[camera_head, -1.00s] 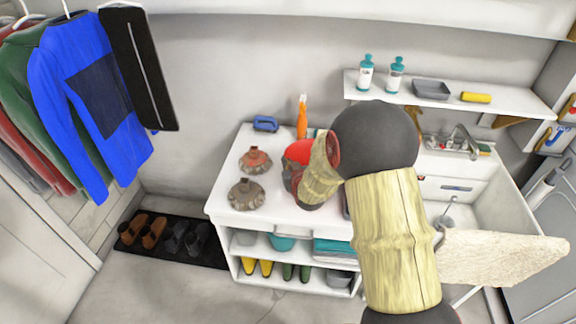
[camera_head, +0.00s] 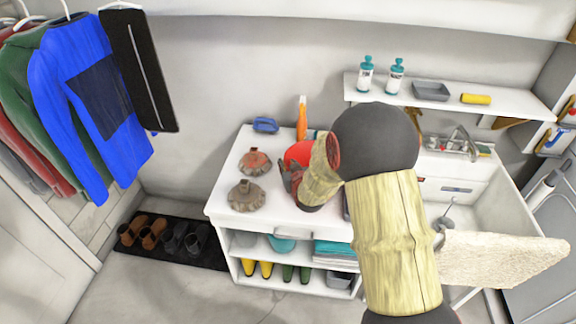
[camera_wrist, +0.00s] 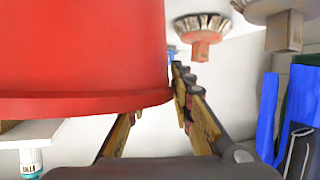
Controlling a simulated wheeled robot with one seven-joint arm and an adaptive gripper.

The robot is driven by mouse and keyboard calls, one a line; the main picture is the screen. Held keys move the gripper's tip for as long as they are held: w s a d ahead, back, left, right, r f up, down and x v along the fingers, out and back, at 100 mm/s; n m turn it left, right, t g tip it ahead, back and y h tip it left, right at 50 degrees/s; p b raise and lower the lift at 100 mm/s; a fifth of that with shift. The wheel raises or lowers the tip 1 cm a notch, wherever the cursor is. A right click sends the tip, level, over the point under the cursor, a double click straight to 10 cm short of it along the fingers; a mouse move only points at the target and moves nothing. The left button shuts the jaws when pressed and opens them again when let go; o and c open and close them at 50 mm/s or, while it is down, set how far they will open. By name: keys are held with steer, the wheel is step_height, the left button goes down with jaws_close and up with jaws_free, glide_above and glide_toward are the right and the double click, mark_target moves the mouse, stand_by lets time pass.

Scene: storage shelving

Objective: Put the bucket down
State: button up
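The red bucket (camera_head: 299,152) is at the right part of the white cabinet top, partly hidden behind my arm. In the wrist view the bucket (camera_wrist: 80,55) fills the upper left, very close. My gripper (camera_head: 290,178) is at the bucket's near left side. In the wrist view my gripper's (camera_wrist: 174,92) fingers lean towards each other at the bucket's edge, and one passes behind the red wall. The gripper looks shut on the bucket's edge; the contact itself is hidden. I cannot tell whether the bucket's base touches the top.
The white cabinet top (camera_head: 232,205) also holds two brown ribbed objects, one in front (camera_head: 246,195) and one behind (camera_head: 254,162), a blue-handled item (camera_head: 265,125) and an orange bottle (camera_head: 302,118). A sink (camera_head: 490,205) is to the right. Clothes (camera_head: 85,105) hang at left.

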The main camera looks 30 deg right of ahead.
steer(key=s+a+r+g+y+p, duration=0.1)
steer(key=s+a+r+g, duration=0.1)
steer(key=s+a+r, duration=0.5)
steer(key=s+a+r+g+y+p, duration=0.1)
steer(key=s+a+r+g+p, duration=0.15)
steer(key=s+r, duration=0.9)
steer(key=s+a+r+g, duration=0.1)
steer(key=s+a, duration=0.2)
steer(key=s, duration=0.7)
steer(key=s+a+r+n+g, duration=0.1)
steer(key=s+a+r+g, duration=0.1)
steer(key=s, duration=0.8)
steer(key=shift+s+a+r+y+b, duration=0.3)
steer(key=shift+a+y+b, duration=0.1)
steer(key=shift+a, duration=0.2)
